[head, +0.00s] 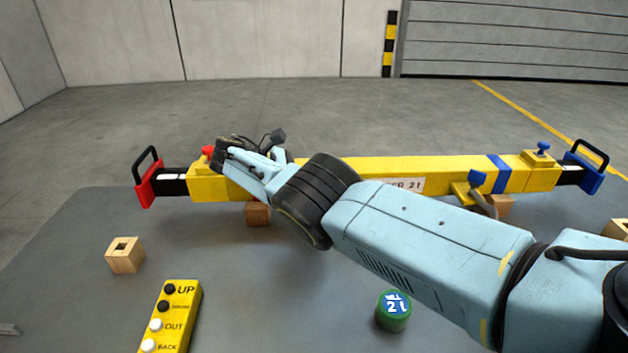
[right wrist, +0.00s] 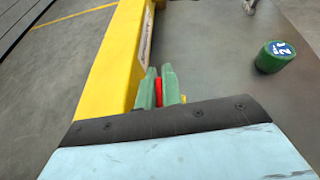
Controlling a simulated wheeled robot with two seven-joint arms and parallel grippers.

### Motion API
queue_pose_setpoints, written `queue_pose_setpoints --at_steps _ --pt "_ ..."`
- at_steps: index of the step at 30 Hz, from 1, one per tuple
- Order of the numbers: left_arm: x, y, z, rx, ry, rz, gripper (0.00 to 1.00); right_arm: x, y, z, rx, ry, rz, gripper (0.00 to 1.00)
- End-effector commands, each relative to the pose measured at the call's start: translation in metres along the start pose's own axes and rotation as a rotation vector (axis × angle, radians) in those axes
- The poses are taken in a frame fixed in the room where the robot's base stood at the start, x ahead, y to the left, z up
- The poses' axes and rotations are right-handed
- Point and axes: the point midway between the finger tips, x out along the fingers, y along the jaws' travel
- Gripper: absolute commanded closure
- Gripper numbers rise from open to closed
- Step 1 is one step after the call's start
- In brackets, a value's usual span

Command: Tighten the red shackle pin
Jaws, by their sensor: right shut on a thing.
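My right gripper (right wrist: 158,86) has green fingers shut on a red piece, the red shackle pin (right wrist: 158,94), close beside the yellow beam (right wrist: 108,65). In the head view my right arm reaches across to the left end of the yellow beam (head: 390,168), with the right gripper (head: 225,152) there. A red knob (head: 208,151) shows just left of the gripper on the beam; I cannot tell if it is the held piece. The shackle at this end is hidden. The other shackle (head: 485,204), with a blue pin (head: 477,178), hangs near the beam's right end.
A red handle (head: 147,190) and a blue handle (head: 591,176) cap the beam's ends. Wooden blocks (head: 125,255) stand on the grey table (head: 60,250). A yellow button pendant (head: 180,320) and a green can (head: 393,318) are in front. The front middle is mostly clear.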

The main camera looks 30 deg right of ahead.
Motion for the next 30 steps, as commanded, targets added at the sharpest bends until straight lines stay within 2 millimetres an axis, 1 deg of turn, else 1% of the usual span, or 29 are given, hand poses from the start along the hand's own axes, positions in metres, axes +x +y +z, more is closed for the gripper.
queue_pose_setpoints --at_steps 1,7,8,12,23,26,30 --pt "-0.001 0.000 -0.001 0.001 0.001 0.000 0.64 0.000 0.003 0.006 0.012 -0.006 0.003 1.00" --pt "-0.001 -0.001 -0.001 0.002 0.002 0.000 0.64 -0.001 0.003 0.006 0.012 -0.005 0.004 1.00" --pt "-0.001 -0.001 -0.001 0.002 0.002 -0.001 0.64 -0.001 0.003 0.006 0.013 -0.005 0.004 0.89" --pt "-0.001 -0.002 -0.001 0.003 0.002 -0.002 0.64 -0.001 0.002 0.004 0.009 -0.003 0.003 0.71" --pt "-0.002 -0.003 -0.001 0.004 0.002 -0.003 0.64 -0.001 0.001 0.003 0.003 -0.001 0.002 0.71" --pt "-0.006 -0.003 -0.001 0.004 0.002 -0.003 0.64 -0.003 0.001 0.007 0.003 -0.001 0.002 0.71" --pt "-0.017 -0.002 -0.002 0.001 0.002 0.000 0.64 -0.007 0.001 0.017 0.003 -0.001 0.002 0.71"
